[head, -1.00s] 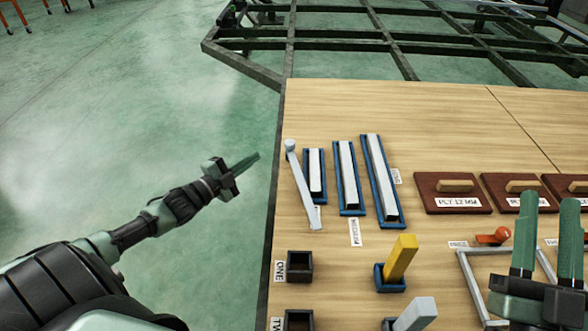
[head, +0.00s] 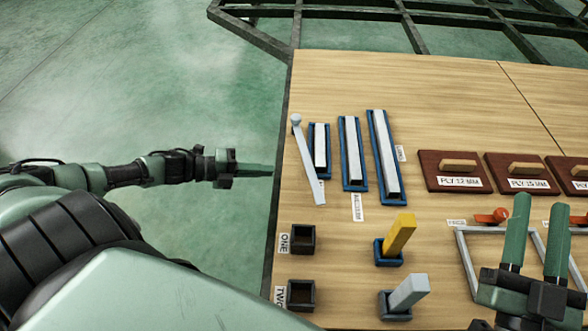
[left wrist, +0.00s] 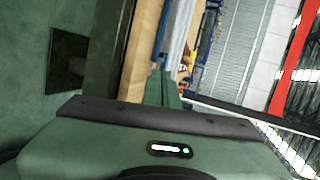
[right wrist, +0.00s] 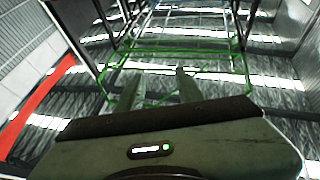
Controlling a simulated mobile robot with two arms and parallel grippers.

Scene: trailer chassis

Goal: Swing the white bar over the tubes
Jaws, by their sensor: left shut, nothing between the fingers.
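The white bar (head: 308,165) lies slanted at the left of the table, with a round knob (head: 296,119) at its far end. Its near end reaches down beside the shortest tube. Three white tubes, short (head: 320,146), medium (head: 351,150) and long (head: 386,153), lie in blue trays to the right of the bar. My left gripper (head: 270,170) is shut and empty, pointing right at the table's left edge, left of the bar and apart from it in the picture. It also shows in the left wrist view (left wrist: 163,88). My right gripper (head: 538,222) is open over the right side.
Dark boxes (head: 301,229) labelled ONE and TWO stand in front of the bar. A yellow block (head: 399,234) and a grey block (head: 408,291) stand in holders nearby. Brown plates with wooden handles (head: 456,170) lie to the right. Green floor is open left of the table.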

